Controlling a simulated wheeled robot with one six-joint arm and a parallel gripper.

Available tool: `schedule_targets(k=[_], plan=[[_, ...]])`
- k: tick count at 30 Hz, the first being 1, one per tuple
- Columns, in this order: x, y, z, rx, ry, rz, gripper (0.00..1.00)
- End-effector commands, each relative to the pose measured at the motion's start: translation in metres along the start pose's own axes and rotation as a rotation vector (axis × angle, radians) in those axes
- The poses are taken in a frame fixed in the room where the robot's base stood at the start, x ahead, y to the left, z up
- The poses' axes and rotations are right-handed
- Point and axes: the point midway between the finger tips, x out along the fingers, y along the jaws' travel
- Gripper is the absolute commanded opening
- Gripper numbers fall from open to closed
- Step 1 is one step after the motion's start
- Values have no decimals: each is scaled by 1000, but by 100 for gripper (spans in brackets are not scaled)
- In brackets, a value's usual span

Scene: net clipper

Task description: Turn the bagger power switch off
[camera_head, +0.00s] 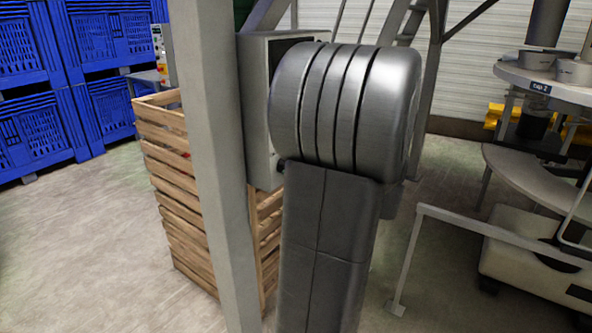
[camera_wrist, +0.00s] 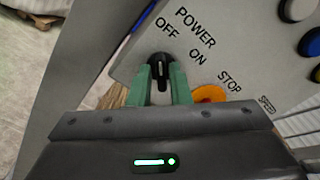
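The power switch (camera_wrist: 160,66) is a black knob with a pale line, on a light grey panel (camera_wrist: 232,50) in the wrist view. OFF is printed just above the knob and ON to its right. The pale line stands about upright in the picture, on the OFF side. My gripper (camera_wrist: 160,72) has its two green fingers on either side of the knob, seemingly touching it. In the head view, my grey arm covers the gripper and switch; part of a grey control box (camera_head: 258,110) shows behind it.
An orange-red knob (camera_wrist: 209,94) lies close right of my fingers, with coloured buttons (camera_wrist: 311,42) farther right. In the head view, a grey post (camera_head: 210,150) and wooden crate (camera_head: 175,190) stand left of my arm, and a metal rail (camera_head: 480,228) stands right.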

Motion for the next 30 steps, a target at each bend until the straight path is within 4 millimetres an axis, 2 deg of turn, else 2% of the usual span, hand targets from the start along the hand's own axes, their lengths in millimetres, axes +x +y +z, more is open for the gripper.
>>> schedule_targets(k=[1,2,10,14,20,30], plan=[[0,0,0,1,0,-1,28],[0,0,0,1,0,-1,32],[0,-1,0,1,-1,-2,32],[-7,-1,0,0,0,-3,32],[-37,-1,-1,0,3,-5,32],[-103,-1,-1,1,4,-6,32]])
